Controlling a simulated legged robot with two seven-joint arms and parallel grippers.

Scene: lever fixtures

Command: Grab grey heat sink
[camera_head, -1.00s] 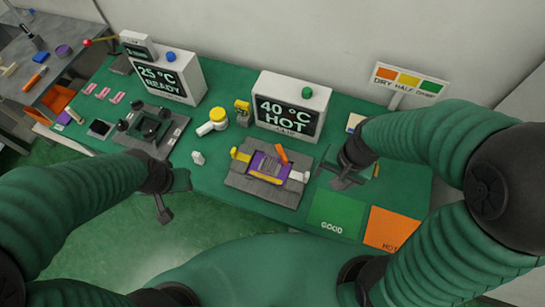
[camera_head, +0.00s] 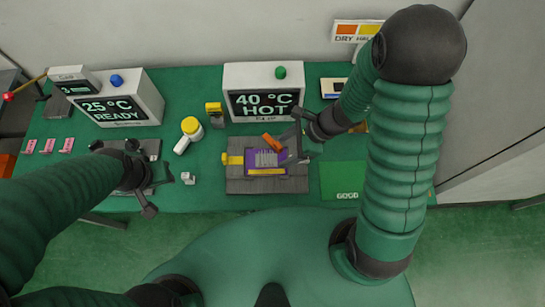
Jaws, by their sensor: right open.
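The grey heat sink (camera_head: 266,158) is a small finned block on a purple board (camera_head: 252,168). The board sits in a dark grey fixture (camera_head: 238,186) at the middle of the green table. An orange lever (camera_head: 271,141) stands just above the heat sink. My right gripper (camera_head: 292,140) is open, just right of the heat sink and orange lever, with its fingers apart. I cannot tell whether it touches the lever. My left gripper (camera_head: 155,198) looks open and empty by the table's front edge, left of the fixture.
A 40 °C HOT display (camera_head: 262,106) stands behind the fixture, and a 25 °C READY display (camera_head: 115,108) at the left. A yellow-capped bottle (camera_head: 190,128) and small white piece (camera_head: 188,178) lie left. A green GOOD pad (camera_head: 342,178) lies right.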

